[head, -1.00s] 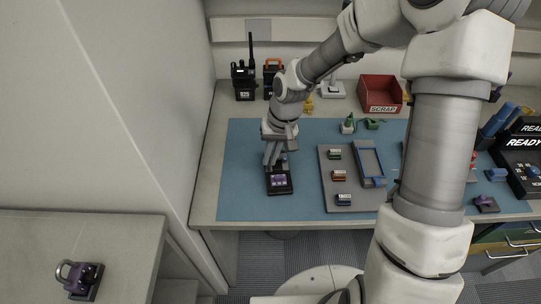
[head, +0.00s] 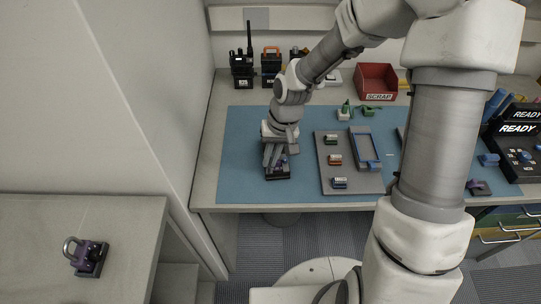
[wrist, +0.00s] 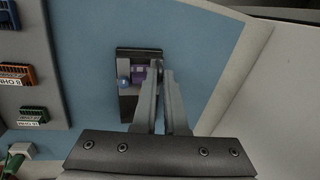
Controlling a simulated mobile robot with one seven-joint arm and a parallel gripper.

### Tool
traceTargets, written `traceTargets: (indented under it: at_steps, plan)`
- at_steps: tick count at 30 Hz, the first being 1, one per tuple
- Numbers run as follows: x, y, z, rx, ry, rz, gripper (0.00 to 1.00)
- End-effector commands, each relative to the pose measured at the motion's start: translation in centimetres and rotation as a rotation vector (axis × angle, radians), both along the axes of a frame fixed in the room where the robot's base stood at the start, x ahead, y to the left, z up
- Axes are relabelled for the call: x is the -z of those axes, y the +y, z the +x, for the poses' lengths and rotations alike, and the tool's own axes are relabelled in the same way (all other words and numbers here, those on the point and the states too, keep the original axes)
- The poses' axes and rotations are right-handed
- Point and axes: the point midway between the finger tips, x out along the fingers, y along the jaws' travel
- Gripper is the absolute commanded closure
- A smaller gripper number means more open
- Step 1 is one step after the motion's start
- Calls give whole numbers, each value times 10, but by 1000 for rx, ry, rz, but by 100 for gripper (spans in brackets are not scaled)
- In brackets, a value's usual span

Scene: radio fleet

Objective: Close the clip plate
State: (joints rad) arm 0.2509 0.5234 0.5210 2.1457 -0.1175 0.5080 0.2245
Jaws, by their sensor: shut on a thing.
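The clip plate is a dark block with a purple part (wrist: 138,74) and a round blue knob, on the blue mat. In the head view its dark base (head: 277,176) shows under my gripper (head: 275,162), which hides most of it. In the wrist view my gripper (wrist: 160,72) has its fingertips close together at the right side of the purple part. The fingers are shut on a part of the clip plate. The exact piece between the tips is hard to make out.
To the right are a grey tray (head: 328,182) with several small connectors and a blue frame (head: 368,150). A red scrap bin (head: 376,82) and several radios (head: 242,68) stand behind. A purple clasp unit (head: 88,257) sits on the left side table.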

Motion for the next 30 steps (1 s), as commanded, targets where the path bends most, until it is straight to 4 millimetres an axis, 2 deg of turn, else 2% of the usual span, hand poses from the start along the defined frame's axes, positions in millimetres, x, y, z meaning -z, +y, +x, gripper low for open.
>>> traceTargets:
  at_steps: [4,5,9,20,23,26,30]
  plan:
    - [1,-1,-2,1,6,-2,100]
    - [1,-1,-2,1,6,-2,87]
    - [1,-1,-1,0,5,-1,62]
    - [-3,-1,0,1,1,-1,60]
    - [-14,-3,1,1,-1,-1,60]
    - [-34,-7,1,4,-3,-2,60]
    - [-68,-14,2,3,-3,-3,60]
